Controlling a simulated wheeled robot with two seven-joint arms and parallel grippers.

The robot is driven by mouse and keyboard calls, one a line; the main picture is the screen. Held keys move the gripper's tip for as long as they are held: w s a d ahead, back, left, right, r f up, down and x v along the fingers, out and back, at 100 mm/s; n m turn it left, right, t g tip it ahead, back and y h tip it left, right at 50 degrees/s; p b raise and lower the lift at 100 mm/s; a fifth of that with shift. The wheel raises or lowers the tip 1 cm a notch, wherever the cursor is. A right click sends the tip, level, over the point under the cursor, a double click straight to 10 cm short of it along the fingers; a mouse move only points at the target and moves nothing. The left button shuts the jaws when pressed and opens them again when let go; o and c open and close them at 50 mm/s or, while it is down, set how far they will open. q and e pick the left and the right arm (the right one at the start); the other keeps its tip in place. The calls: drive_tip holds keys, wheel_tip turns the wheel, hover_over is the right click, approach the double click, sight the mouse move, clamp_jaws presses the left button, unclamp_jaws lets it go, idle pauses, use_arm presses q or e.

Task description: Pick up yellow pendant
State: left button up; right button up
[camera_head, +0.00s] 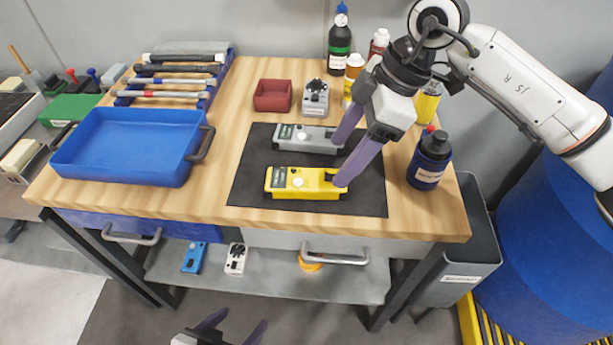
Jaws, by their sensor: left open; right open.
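The yellow pendant (304,184) lies on a dark mat (246,188) on the wooden workbench. A grey pendant (303,138) lies just behind it on the same mat. My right gripper (338,165) is open, reaching in from the right above the mat. One purple finger is over the right end of the yellow pendant and the other is near the right end of the grey pendant; I cannot tell whether they touch. My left gripper (233,328) is open and empty at the bottom edge of the picture, low in front of the bench.
A blue tray (128,112) stands on the left of the bench, with several tools on a rack (205,92) behind it. A red bin (272,96) and a grey device (315,98) stand behind the mat. Bottles, including a dark blue one (428,163), stand at the right.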

sight(325, 176)
drive_tip(key=shift+x, duration=0.85)
drive_tip(key=x, duration=0.4)
drive_tip(key=shift+a+p, duration=0.3)
drive_tip(key=shift+p, duration=0.05)
drive_tip(key=shift+f, duration=0.3)
drive_tip(key=shift+r, duration=0.1)
drive_tip(key=c, duration=1.3)
drive_tip(key=shift+r, duration=0.2)
drive_tip(key=shift+c, duration=0.2)
wheel_tip(325, 176, up, 8)
drive_tip(key=shift+r+b, duration=0.25)
drive_tip(key=shift+b, duration=0.05)
use_arm(q)
drive_tip(key=shift+w+r, duration=0.1)
drive_tip(key=shift+w, duration=0.1)
use_arm(e)
drive_tip(key=shift+r, duration=0.55)
use_arm(q)
drive_tip(key=shift+r, duration=0.15)
